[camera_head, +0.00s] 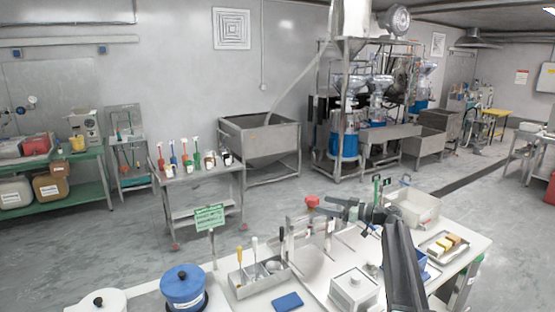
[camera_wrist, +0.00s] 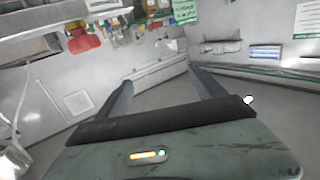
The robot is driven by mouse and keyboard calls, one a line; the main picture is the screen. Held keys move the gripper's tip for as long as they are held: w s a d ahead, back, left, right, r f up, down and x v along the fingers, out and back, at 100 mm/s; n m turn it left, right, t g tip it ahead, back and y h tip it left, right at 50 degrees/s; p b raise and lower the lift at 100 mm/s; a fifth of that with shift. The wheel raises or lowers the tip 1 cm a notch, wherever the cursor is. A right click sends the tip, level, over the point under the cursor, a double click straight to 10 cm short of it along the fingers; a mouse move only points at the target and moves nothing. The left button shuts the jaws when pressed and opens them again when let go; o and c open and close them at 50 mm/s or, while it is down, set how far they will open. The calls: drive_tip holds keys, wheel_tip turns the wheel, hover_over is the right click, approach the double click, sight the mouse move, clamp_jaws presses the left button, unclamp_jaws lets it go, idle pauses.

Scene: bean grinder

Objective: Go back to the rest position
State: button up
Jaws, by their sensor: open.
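My arm (camera_head: 402,265) rises from the bottom edge in the head view, over the right half of the white-topped table. My gripper (camera_head: 345,208) is at its top end, small and hard to make out, and seems to point left above the table's back part. In the wrist view my gripper (camera_wrist: 160,88) has its two dark fingers well apart, with nothing held between them.
On the table (camera_head: 335,262) stand a blue pot (camera_head: 184,288), a grey tray of tools (camera_head: 262,283), a white box (camera_head: 354,291) and a pale bin (camera_head: 413,207). A tray of yellow blocks (camera_head: 445,245) lies right of my arm. Open floor (camera_head: 290,203) lies behind the table.

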drive_tip(key=s+a+f+m+g+h+b, duration=0.25)
drive_tip(key=s+a+f, duration=0.25)
drive_tip(key=s+f, duration=0.55)
drive_tip(key=s+a+f+m+g+h+b, duration=0.2)
drive_tip(key=s+a+f+g+h+b, duration=0.15)
drive_tip(key=s+f, duration=0.65)
drive_tip(key=s+d+f+m+g+h+b, duration=0.1)
drive_tip(key=s+d+f+m+h, duration=0.2)
drive_tip(key=s+f, duration=0.3)
drive_tip(key=s+d+f+m+g+h+b, duration=0.1)
drive_tip(key=s+d+f+m+h+b, duration=0.1)
drive_tip(key=s+f+h, duration=0.4)
drive_tip(key=s+d+m, duration=0.1)
drive_tip(key=s+m, duration=0.1)
drive_tip(key=s, duration=0.3)
drive_tip(key=shift+s+d+g, duration=0.2)
drive_tip(key=shift+s+g, duration=0.2)
